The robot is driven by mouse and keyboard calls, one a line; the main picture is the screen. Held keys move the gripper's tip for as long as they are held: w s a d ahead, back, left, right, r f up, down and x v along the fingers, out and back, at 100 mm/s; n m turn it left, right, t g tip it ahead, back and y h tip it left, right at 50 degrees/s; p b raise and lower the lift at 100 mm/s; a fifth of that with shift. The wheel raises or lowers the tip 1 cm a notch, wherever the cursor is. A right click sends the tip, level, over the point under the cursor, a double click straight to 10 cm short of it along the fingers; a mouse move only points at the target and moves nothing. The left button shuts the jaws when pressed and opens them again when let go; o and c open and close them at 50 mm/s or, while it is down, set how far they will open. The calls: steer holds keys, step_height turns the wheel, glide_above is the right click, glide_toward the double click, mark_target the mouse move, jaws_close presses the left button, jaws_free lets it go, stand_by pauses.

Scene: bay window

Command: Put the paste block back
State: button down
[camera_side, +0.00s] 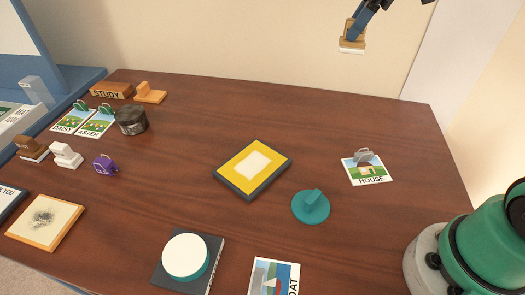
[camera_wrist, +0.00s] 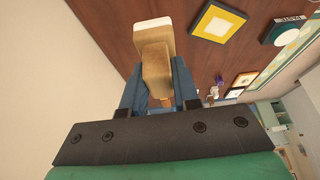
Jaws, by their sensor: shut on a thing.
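My gripper (camera_side: 356,28) is raised high at the top of the side view, well above the back right of the table. It is shut on a tan wooden block with a white bottom layer (camera_side: 351,48). In the wrist view the block (camera_wrist: 155,50) sits between the blue fingers (camera_wrist: 158,88), its pale end pointing away from me. A dark square base with a teal and white round pad (camera_side: 185,255) is at the table's front.
A yellow-bordered tray with a white patch (camera_side: 236,184) lies mid-table. A HOUSE card (camera_side: 366,168) is at right and another card (camera_side: 273,277) at front. Stamps, cards, a black round pot (camera_side: 131,121) and a STUDY block (camera_side: 110,91) crowd the left. The back right tabletop is clear.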

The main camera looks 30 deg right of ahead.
steer(key=f, duration=1.9)
steer(key=shift+s+d+f, duration=0.1)
steer(key=shift+d+f, duration=0.1)
steer(key=shift+f, duration=0.15)
steer(key=shift+f, duration=0.15)
steer(key=c, duration=0.7)
jaws_free()
steer(key=shift+o, duration=0.2)
steer(key=v, duration=1.1)
steer(key=s+a+m+t+h, duration=0.1)
steer(key=s+a+m+t, duration=0.1)
steer(key=s+a+m, duration=0.1)
steer(key=s+a+r+m+t+h, duration=0.1)
steer(key=s+a+m+t+h, duration=0.1)
steer(key=a+m, duration=0.4)
steer(key=shift+s+a+r, duration=0.25)
steer(key=shift+s+a, duration=0.2)
steer(key=shift+a, duration=0.6)
